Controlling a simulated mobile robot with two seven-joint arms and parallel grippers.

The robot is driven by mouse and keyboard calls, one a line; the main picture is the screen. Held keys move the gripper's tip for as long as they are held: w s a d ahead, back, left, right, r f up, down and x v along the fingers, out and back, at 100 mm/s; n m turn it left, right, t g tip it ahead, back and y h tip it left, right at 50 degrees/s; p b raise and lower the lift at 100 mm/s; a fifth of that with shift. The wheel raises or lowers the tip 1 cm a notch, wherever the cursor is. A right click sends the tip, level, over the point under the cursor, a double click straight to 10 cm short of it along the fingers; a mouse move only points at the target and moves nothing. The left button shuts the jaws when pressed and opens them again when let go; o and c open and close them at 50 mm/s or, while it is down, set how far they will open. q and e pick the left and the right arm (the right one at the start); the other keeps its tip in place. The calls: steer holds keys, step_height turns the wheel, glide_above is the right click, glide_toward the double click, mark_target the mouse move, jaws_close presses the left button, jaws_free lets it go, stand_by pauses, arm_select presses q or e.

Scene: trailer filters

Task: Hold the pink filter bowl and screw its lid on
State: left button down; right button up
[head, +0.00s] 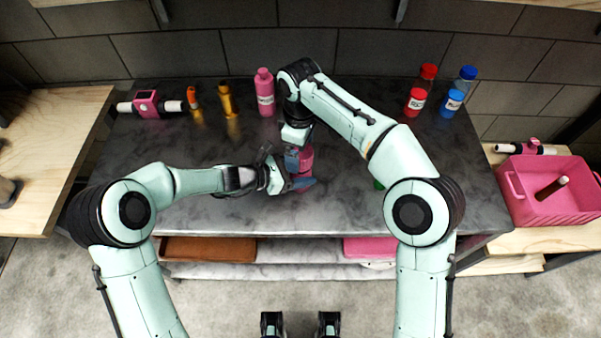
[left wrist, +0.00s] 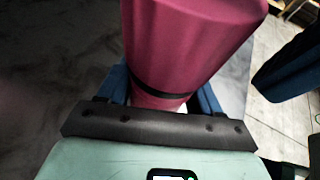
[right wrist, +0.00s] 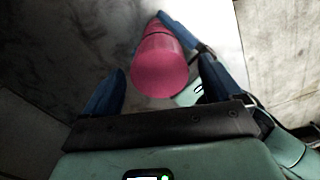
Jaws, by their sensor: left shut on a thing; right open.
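A pink cylindrical filter bowl (head: 306,160) is near the middle of the dark worktop. My left gripper (head: 290,182) is shut on it from the left. In the left wrist view the pink bowl (left wrist: 185,40) fills the upper middle, with a dark ring low on it, close to the fingers. My right gripper (head: 298,155) is just above and beside the bowl, pointing down, and is open. In the right wrist view the bowl's smooth round end (right wrist: 160,75) shows between the blue fingers, with a thin dark band farther along. I cannot tell whether a separate lid is on it.
A pink bottle (head: 265,95), gold part (head: 228,102), orange part (head: 192,98) and pink pipe housing (head: 147,104) stand along the back. Red (head: 416,100) and blue (head: 452,102) containers stand back right. A pink crate (head: 550,208) is far right. A green thing (head: 378,185) is mostly hidden by my right arm.

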steer(key=shift+r, duration=0.95)
steer(key=c, duration=0.3)
steer(key=shift+r+m, duration=0.45)
steer(key=shift+m, duration=0.75)
steer(key=shift+r+m, duration=1.3)
steer(key=shift+r, duration=0.2)
steer(key=shift+f, duration=0.1)
steer(key=shift+f, duration=3.9)
